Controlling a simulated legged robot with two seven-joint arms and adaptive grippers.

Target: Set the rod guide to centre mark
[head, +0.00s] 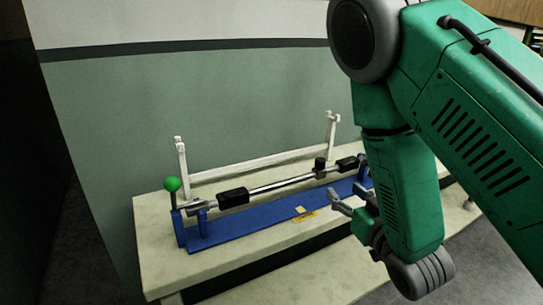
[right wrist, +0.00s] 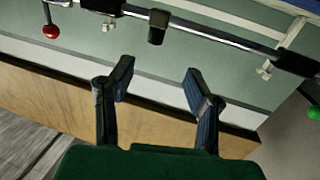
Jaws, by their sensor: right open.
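The rod guide, a small black block (head: 320,168), sits on the shiny rod (head: 283,184) right of its middle, near the right black sleeve. In the right wrist view the guide (right wrist: 158,26) hangs on the rod beyond my fingers. A yellow mark (head: 304,216) with a pale square beside it lies on the blue base (head: 245,228), left of the guide; I cannot read it. My right gripper (head: 346,195) is in front of the rod's right part, low and apart from the guide. Its fingers (right wrist: 158,82) are spread and empty. My left gripper is not in view.
The blue fixture stands on a pale bench (head: 155,250). A green ball knob (head: 172,184) rises at its left end, and a red ball (right wrist: 51,31) shows in the wrist view. A white frame (head: 250,168) stands behind the rod. Bench space in front is narrow.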

